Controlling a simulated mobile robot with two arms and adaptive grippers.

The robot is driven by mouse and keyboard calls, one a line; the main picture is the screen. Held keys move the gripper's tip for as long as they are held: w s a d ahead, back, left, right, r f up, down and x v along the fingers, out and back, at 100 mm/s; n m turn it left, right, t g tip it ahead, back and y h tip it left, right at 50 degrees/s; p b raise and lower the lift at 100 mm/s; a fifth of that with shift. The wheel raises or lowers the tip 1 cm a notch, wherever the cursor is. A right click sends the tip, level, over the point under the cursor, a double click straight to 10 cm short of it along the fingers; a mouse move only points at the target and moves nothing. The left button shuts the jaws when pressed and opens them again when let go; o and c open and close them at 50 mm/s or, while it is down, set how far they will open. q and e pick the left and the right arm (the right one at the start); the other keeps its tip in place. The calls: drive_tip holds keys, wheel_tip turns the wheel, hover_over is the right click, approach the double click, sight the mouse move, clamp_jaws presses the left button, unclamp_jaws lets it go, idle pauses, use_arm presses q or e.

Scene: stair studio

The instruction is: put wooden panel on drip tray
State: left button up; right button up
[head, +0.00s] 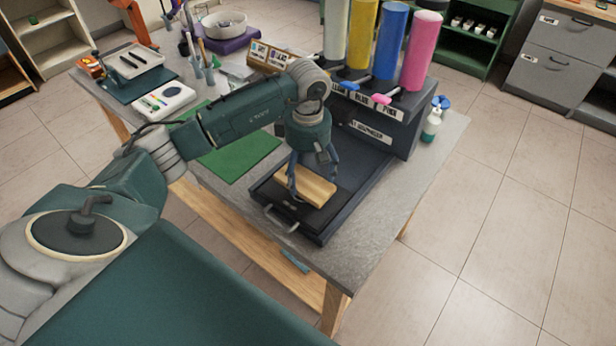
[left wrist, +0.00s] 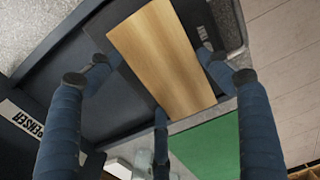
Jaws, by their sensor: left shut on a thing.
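The wooden panel (head: 305,188) is a light, flat rectangular board. It is over the front part of the dark drip tray (head: 318,228), which has metal handles at its front edge. I cannot tell if the panel touches the tray. My left gripper (head: 310,182) comes down from above and is shut on the panel. In the left wrist view the panel (left wrist: 165,55) lies between the blue fingers of the gripper (left wrist: 155,90), with the dark tray (left wrist: 75,65) beneath and beside it. My right gripper is not in view.
A dispenser stand (head: 392,125) with white, yellow, blue and pink cylinders rises behind the tray. A green mat (head: 240,155) lies left of it. A spray bottle (head: 432,122) stands at the right. Table (head: 350,262) is bare along the front right.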

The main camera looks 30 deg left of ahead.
use_arm(q)
wheel_tip(320, 180, down, 2)
drive_tip(key=shift+f, duration=0.3)
drive_tip(key=o, duration=1.2)
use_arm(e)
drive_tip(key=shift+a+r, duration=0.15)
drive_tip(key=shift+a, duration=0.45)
use_arm(q)
drive_tip(key=shift+r, duration=0.1)
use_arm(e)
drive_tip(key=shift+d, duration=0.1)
